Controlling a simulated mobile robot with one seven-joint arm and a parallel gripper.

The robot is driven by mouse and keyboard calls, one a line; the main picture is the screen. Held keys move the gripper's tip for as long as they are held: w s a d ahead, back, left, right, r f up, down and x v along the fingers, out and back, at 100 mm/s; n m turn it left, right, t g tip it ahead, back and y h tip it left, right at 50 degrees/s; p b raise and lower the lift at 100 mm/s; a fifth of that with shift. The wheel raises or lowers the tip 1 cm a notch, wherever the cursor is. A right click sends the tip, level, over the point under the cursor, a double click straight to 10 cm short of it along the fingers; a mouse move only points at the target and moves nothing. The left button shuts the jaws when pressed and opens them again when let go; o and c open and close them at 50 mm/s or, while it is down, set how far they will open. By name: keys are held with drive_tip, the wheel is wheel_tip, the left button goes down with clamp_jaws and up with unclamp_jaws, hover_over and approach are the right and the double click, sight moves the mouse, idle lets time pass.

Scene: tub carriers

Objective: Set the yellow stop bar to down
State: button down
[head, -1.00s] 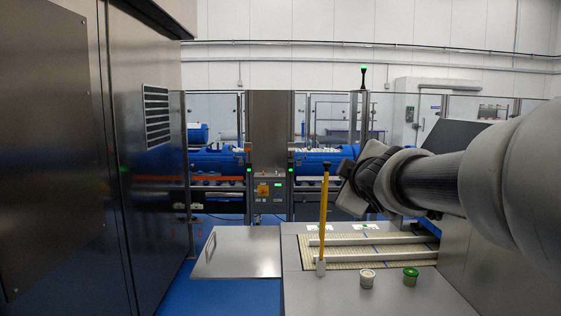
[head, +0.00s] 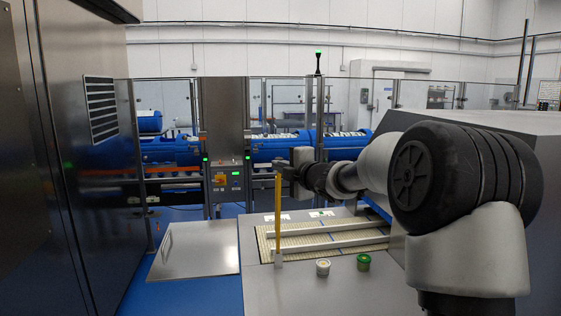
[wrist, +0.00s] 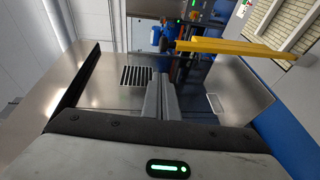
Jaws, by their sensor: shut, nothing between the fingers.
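The yellow stop bar (head: 278,218) stands upright on a small pale base (head: 278,257) at the left edge of the light mat in the head view. In the wrist view the bar (wrist: 228,47) runs across the upper right, its free end near the top middle. My gripper (head: 281,167) is level with the bar's upper end in the head view. In the wrist view the closed fingers (wrist: 160,80) point past the bar's end with nothing between them. A gap shows between fingers and bar there; whether they touch at depth I cannot tell.
Two pale rails (head: 325,241) lie on the mat. A white cup (head: 322,267) and a green cup (head: 363,262) stand in front of it. A metal plate (head: 195,250) is to the left, beside a tall steel cabinet (head: 75,160).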

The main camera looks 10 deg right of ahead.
drive_tip(key=shift+w+d+f+p, duration=0.1)
drive_tip(key=shift+w+d+p, duration=0.2)
drive_tip(key=shift+w, duration=0.55)
drive_tip(key=shift+w+d+f+p, duration=0.15)
drive_tip(key=shift+w+p, duration=0.15)
drive_tip(key=shift+w, duration=0.5)
drive_tip(key=shift+w+d+f+p, duration=0.1)
drive_tip(key=shift+w+d+p, duration=0.2)
drive_tip(key=shift+w, duration=0.55)
drive_tip(key=shift+a+r, duration=0.1)
